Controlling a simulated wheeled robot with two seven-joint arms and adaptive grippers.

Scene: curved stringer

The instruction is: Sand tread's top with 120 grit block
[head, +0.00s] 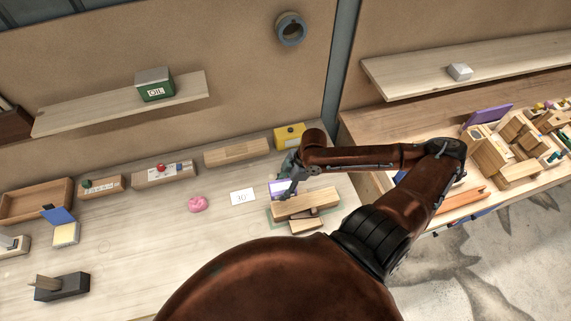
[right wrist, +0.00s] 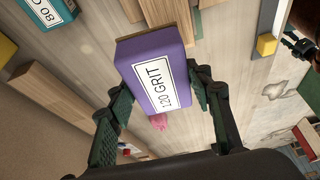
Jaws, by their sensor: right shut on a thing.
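My right gripper (head: 287,184) is shut on a purple block (head: 279,189). In the right wrist view the block (right wrist: 150,50) sits between the two fingers (right wrist: 160,92), and its white label reads "120 GRIT". In the head view the block is just behind and left of a light wooden board (head: 306,203), which looks like the tread, lying over a green mat (head: 277,213) on the bench. I cannot tell whether the block touches the board or bench.
A smaller wooden piece (head: 306,225) lies in front of the board. A white card (head: 242,197) and pink lump (head: 198,204) lie to the left. A yellow box (head: 290,136) stands behind. A teal "80" block (right wrist: 45,14) shows in the wrist view. The bench's left-middle is fairly clear.

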